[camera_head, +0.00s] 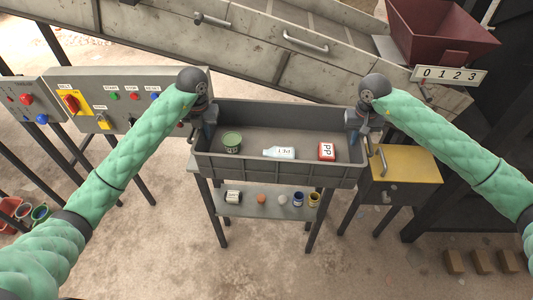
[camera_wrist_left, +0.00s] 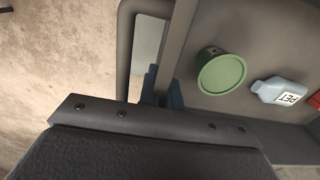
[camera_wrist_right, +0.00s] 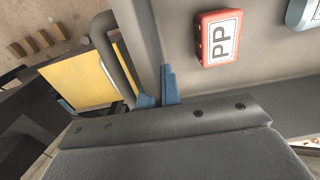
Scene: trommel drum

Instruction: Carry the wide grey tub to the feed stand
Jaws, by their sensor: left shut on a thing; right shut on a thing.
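The wide grey tub (camera_head: 280,172) is in the middle of the head view, over a grey stand with a lower shelf. It holds a green round tin (camera_head: 231,143), a pale blue bottle marked PET (camera_head: 279,153) and a red box marked PP (camera_head: 326,151). My left gripper (camera_head: 208,122) is shut on the tub's left end; its blue fingers (camera_wrist_left: 160,90) show at the left wall and handle. My right gripper (camera_head: 357,122) is shut on the right end; its blue fingers (camera_wrist_right: 160,92) show at that wall. I cannot tell whether the tub touches the stand.
The stand's lower shelf (camera_head: 266,209) holds several small items. A control panel (camera_head: 120,92) with buttons is at left. A yellow-topped cabinet (camera_head: 408,163) stands close at right. A conveyor frame (camera_head: 270,50) and dark red hopper (camera_head: 440,30) are behind. Bricks (camera_head: 482,262) lie at lower right.

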